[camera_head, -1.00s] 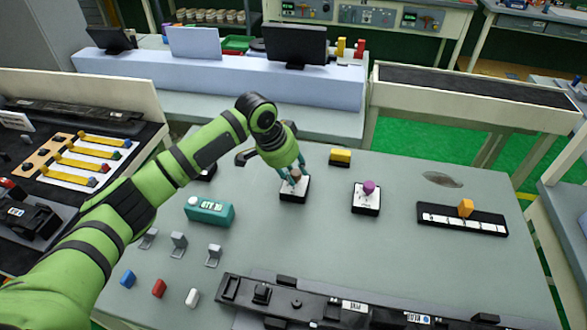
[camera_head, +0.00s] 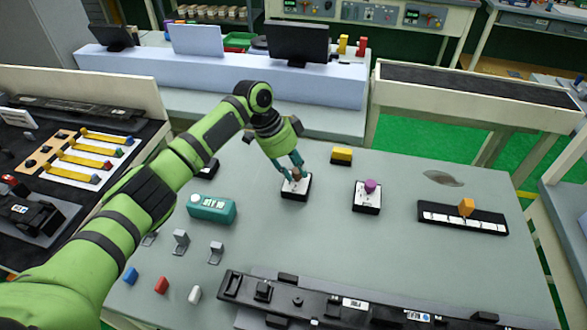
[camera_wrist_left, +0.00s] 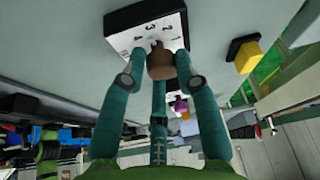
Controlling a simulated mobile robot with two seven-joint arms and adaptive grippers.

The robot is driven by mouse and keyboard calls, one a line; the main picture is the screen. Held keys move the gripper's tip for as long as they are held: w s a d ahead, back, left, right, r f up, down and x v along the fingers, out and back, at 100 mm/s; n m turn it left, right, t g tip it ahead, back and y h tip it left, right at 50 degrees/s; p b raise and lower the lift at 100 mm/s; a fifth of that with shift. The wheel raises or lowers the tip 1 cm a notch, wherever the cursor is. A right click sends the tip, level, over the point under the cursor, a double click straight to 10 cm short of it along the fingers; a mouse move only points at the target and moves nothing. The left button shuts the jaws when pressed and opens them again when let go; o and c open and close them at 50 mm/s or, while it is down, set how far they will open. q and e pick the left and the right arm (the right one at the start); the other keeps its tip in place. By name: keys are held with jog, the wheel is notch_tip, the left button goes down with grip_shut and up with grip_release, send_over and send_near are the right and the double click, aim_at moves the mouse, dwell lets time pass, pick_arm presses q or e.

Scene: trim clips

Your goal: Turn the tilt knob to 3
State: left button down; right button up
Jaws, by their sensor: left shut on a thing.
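A brown knob (camera_head: 297,176) stands on a small black box with a white dial face (camera_head: 296,190) in the middle of the grey table. In the left wrist view the brown knob (camera_wrist_left: 161,66) is between the teal fingers, and printed numbers show on the white dial (camera_wrist_left: 148,27) beside it. I cannot tell which number the knob points at. My left gripper (camera_head: 292,170) is shut on the brown knob from above. The label naming this knob is not legible. My right gripper is out of view.
A purple knob (camera_head: 370,186) on a similar box stands to the right, with an orange slider (camera_head: 466,207) farther right. A yellow block (camera_head: 342,155) lies behind. A teal box (camera_head: 211,208) and grey clips stand left. A long black strip (camera_head: 390,309) runs along the front.

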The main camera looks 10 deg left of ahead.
pick_arm(q)
jog(key=shift+w+d+r+m+g+b, duration=0.2)
jog(key=shift+m+b, duration=0.1)
jog(key=shift+m, duration=0.25)
jog(key=shift+w+d+r+m+g+b, duration=0.1)
jog(key=shift+m+g+b, duration=0.15)
jog(key=shift+m, duration=0.3)
jog(key=c, duration=1)
grip_release()
jog(key=shift+d+f, duration=0.1)
jog(key=shift+s, duration=0.1)
jog(key=shift+a+r, duration=0.25)
jog(key=shift+a, duration=0.05)
jog(key=v, duration=1.1)
jog(key=shift+r, duration=0.2)
